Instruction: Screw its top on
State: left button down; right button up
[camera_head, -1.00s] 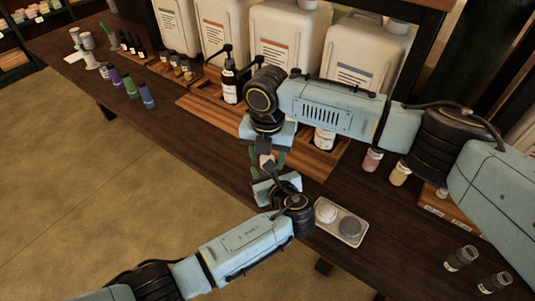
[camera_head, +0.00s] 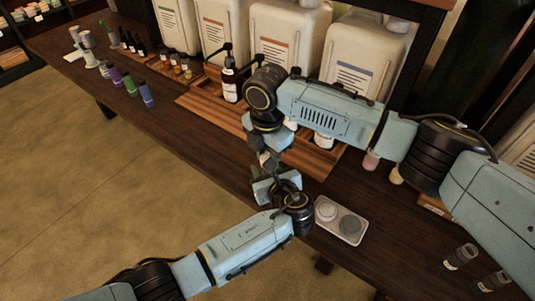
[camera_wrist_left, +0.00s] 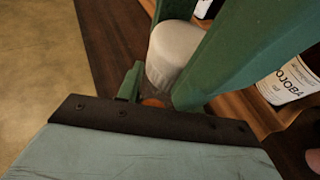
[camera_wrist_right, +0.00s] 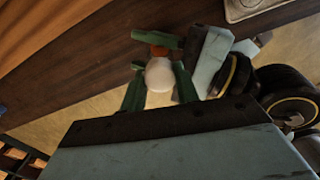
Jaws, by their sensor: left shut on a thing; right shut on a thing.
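The left gripper is shut on a small amber container (camera_wrist_left: 153,102), mostly hidden by the fingers. The right gripper is shut on a white rounded top (camera_wrist_right: 158,75); the top also shows in the left wrist view (camera_wrist_left: 172,52). In the right wrist view the top is in line with the amber container (camera_wrist_right: 158,51), close against it. I cannot tell whether the top is seated on the thread.
A pump bottle (camera_head: 229,84) stands on the wooden board (camera_head: 195,106), with large white canisters (camera_head: 285,40) behind.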

jog(key=o, duration=1.1)
jog(key=shift+r, duration=2.25)
jog(key=shift+c, duration=0.3)
jog(key=r+n, duration=0.1)
jog(key=n, duration=0.2)
jog(key=shift+r, duration=0.4)
jog(key=r+n, duration=0.1)
jog(key=n, duration=0.2)
jog(key=shift+r+n, duration=0.3)
jog(key=shift+r, duration=0.05)
